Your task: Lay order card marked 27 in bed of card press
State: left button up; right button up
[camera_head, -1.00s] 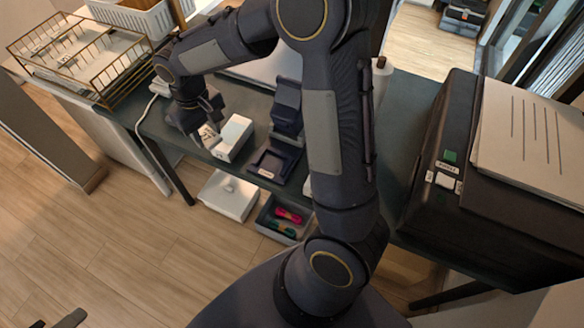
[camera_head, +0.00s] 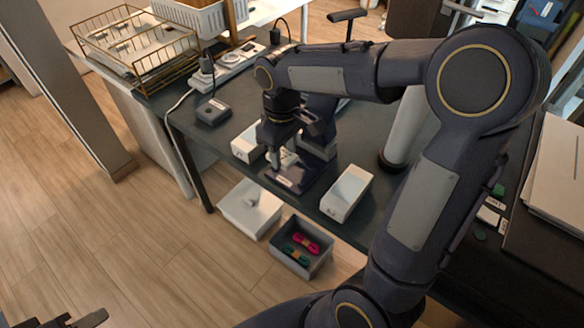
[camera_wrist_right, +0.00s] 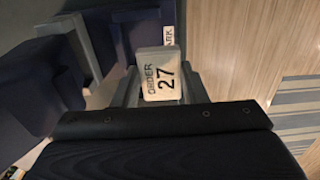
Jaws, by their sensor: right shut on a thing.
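The order card marked 27 (camera_wrist_right: 165,80) is a small pale card with black print. My right gripper (camera_head: 284,156) is shut on it, and the card (camera_head: 288,158) shows small between the fingers in the head view. The card press is dark, with a low bed (camera_head: 284,182) at the table's front edge and a taller block (camera_head: 318,128) behind. The gripper and card are over the bed's back part; I cannot tell whether the card touches it. My left gripper (camera_head: 84,317) is at the bottom left corner, its tips apart and empty, away from the table.
White boxes stand left (camera_head: 243,146) and right (camera_head: 347,192) of the press. A white tray (camera_head: 250,208) and a grey bin (camera_head: 302,262) with colored cord sit below the table edge. A black device (camera_head: 213,111) and a wire rack (camera_head: 135,45) are farther left.

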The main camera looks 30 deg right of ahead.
aim_at(292, 157)
jog(key=shift+s+d+f, duration=0.3)
jog(key=shift+d+f, duration=0.15)
jog(key=shift+f, duration=0.2)
jog(key=f, duration=0.3)
jog(key=shift+s+d+f+b, duration=0.1)
jog(key=shift+s+d+b, duration=0.15)
jog(key=shift+d+b, duration=0.15)
jog(key=shift+f, duration=0.4)
jog(key=shift+f, duration=0.1)
jog(key=shift+f, duration=0.15)
jog(key=o, duration=0.7)
jog(key=shift+c, duration=0.2)
jog(key=shift+a, duration=0.1)
